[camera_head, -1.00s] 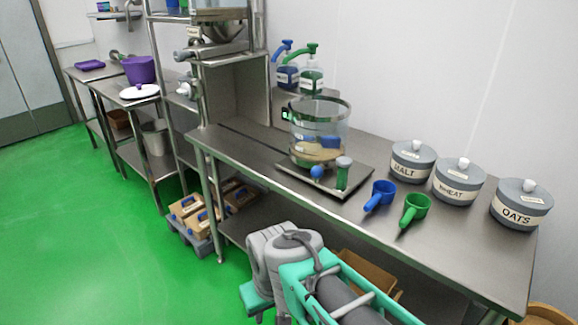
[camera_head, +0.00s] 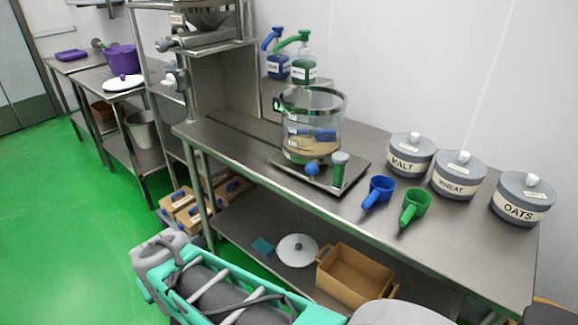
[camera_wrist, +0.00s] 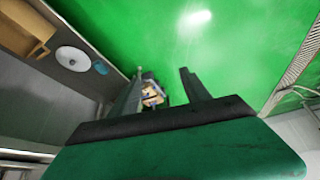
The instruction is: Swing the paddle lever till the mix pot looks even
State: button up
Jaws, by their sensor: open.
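The mix pot (camera_head: 311,125) is a clear round vessel on a metal base plate (camera_head: 318,178) on the steel bench. Tan matter lies inside it with a blue part, likely the paddle, across it; how even the mix is cannot be told. A blue ball knob (camera_head: 311,169) sits at the pot's front, perhaps the lever's end. A green post with a grey cap (camera_head: 339,169) stands beside it. My gripper (camera_wrist: 164,88) is open and empty in the wrist view, over the green floor, away from the pot. In the head view only my arm shows, low in front of the bench.
Blue (camera_head: 377,192) and green (camera_head: 415,206) scoops lie right of the pot, before the malt (camera_head: 411,155), wheat (camera_head: 459,175) and oats (camera_head: 522,198) canisters. Pump bottles (camera_head: 305,67) stand behind. The lower shelf holds a tan bin (camera_head: 353,275) and a white lid (camera_head: 296,250).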

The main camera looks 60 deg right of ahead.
jog(key=d+m+t+h, duration=0.1)
jog(key=d+m+h, duration=0.25)
jog(key=d, duration=0.75)
jog(key=m+h, duration=0.9)
jog(key=h, duration=0.3)
send_near(310, 173)
jog(key=shift+g, duration=0.4)
jog(key=x, duration=0.4)
jog(key=shift+w+d+r+p, duration=0.1)
jog(key=shift+w+p, duration=0.1)
jog(key=shift+p, duration=0.15)
jog(key=shift+d+r, duration=0.15)
jog(key=shift+d, duration=0.15)
jog(key=p+x, duration=0.1)
jog(key=x, duration=0.6)
jog(key=shift+d, duration=0.1)
jog(key=shift+c, duration=0.3)
jog(key=shift+w, duration=0.1)
grip_shut()
